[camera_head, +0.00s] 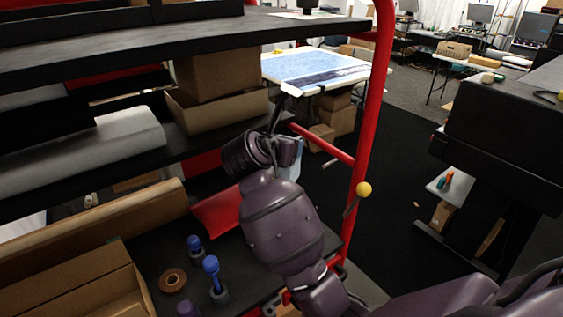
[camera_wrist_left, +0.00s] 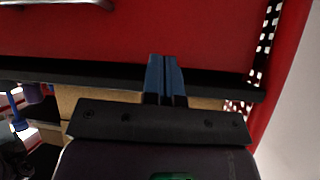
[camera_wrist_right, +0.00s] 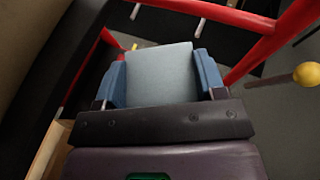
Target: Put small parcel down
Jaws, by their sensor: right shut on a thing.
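The small parcel is a light grey-blue box (camera_wrist_right: 160,75). In the right wrist view it sits between the two blue fingers of my right gripper (camera_wrist_right: 163,82), which is shut on it. In the head view my right gripper (camera_head: 287,152) is at the open right end of the shelf rack, just inside the red upright; the parcel is mostly hidden there by my wrist. My left gripper (camera_wrist_left: 165,80) shows only in its own wrist view, its blue fingers together with nothing between them, in front of a red panel.
The rack has a dark middle shelf (camera_head: 182,146) with cardboard boxes (camera_head: 215,112) and a grey roll. The lower shelf (camera_head: 240,268) holds blue-topped items, a tape roll (camera_head: 172,281) and cardboard. A red upright (camera_head: 368,130), a red bar and a yellow knob (camera_head: 364,189) stand near my right arm.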

